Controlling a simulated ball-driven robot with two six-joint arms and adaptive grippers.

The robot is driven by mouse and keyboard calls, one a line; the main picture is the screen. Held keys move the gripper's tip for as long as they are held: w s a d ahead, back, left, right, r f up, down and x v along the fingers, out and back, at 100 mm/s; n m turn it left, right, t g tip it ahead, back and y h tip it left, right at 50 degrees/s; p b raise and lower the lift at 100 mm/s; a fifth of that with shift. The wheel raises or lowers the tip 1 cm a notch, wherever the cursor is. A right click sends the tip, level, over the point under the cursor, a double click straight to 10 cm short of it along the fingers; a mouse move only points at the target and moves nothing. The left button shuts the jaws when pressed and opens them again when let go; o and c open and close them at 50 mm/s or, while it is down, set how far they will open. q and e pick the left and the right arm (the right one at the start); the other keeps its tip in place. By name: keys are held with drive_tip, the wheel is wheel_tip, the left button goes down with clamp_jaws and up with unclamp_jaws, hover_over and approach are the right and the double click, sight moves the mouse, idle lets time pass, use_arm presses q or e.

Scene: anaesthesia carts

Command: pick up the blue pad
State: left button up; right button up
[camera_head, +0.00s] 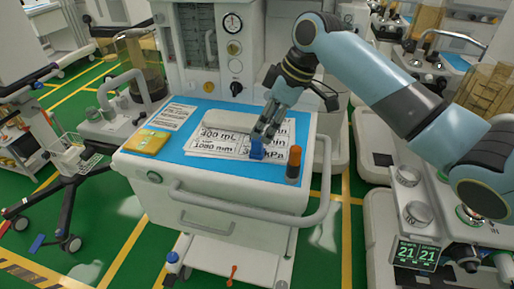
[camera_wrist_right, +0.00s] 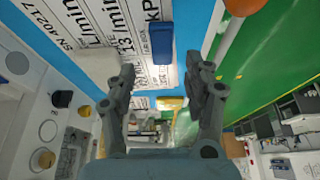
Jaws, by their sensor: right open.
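The blue pad (camera_head: 257,149) is a small blue block on the printed white sheets on the cart top, near its front right. In the right wrist view the blue pad (camera_wrist_right: 160,42) lies ahead of my fingertips, between their lines. My right gripper (camera_head: 267,127) comes down from the upper right, just behind and above the pad. In the wrist view its fingers (camera_wrist_right: 165,74) are spread apart with nothing between them. I cannot tell how large the remaining gap to the pad is. My left gripper is not in view.
An orange-capped dark bottle (camera_head: 293,166) stands right of the pad by the cart's edge. A yellow packet (camera_head: 146,142) lies at the left. A pale grey block (camera_head: 203,124) lies behind the pad. A white handrail (camera_head: 250,217) runs along the front. Machines stand behind.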

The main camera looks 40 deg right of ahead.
sight(257, 147)
drive_tip(key=x, duration=0.5)
drive_tip(key=shift+a+f, duration=0.2)
drive_tip(key=shift+f, duration=0.1)
clamp_jaws()
